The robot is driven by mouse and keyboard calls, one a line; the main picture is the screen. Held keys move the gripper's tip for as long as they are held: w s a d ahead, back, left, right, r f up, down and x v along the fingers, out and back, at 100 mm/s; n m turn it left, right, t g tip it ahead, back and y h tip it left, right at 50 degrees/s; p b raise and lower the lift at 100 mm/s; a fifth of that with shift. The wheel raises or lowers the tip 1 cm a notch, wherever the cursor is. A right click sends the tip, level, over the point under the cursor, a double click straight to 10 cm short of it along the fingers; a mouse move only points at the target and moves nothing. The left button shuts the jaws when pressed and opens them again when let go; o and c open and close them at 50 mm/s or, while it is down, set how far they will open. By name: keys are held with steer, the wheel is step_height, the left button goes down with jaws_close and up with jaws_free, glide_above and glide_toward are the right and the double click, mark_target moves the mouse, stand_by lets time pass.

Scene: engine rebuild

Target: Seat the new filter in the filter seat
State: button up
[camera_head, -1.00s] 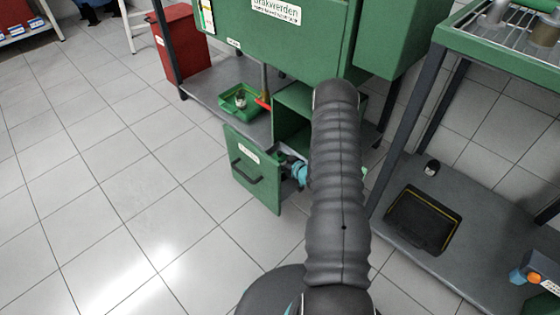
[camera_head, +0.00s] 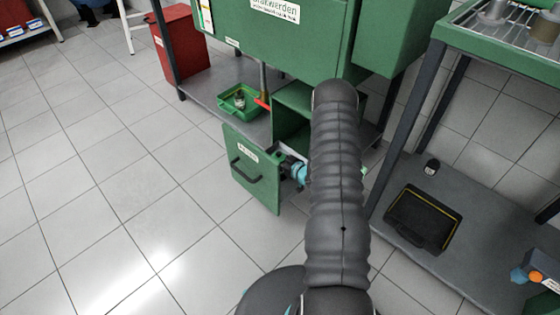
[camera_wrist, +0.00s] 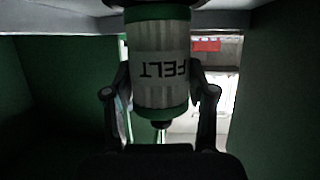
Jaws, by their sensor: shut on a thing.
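A pale ribbed filter (camera_wrist: 174,45) with green bands and the word FELT, upside down in the picture, fills the upper middle of the wrist view. My gripper (camera_wrist: 160,92) is shut on it, with one finger on each side. The filter's top end runs out near the picture's upper edge, against a dark part. I cannot make out the filter seat in either view.
The open drawer front stands out below the green cabinet (camera_head: 285,32). Dark green walls (camera_wrist: 50,90) flank my gripper closely. A green tray (camera_head: 226,108) holding a small can lies on the lower shelf. A black tray (camera_head: 405,232) lies on the right shelf. The left floor is clear.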

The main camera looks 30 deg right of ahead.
steer(key=shift+a+f, duration=0.15)
steer(key=shift+a, duration=0.05)
steer(key=shift+d+r, duration=0.2)
steer(key=shift+r, duration=0.4)
steer(key=shift+a, duration=0.15)
stand_by(0.6)
steer(key=shift+s+f+b, duration=0.1)
steer(key=shift+f+b, duration=0.65)
steer(key=shift+f, duration=0.05)
stand_by(0.4)
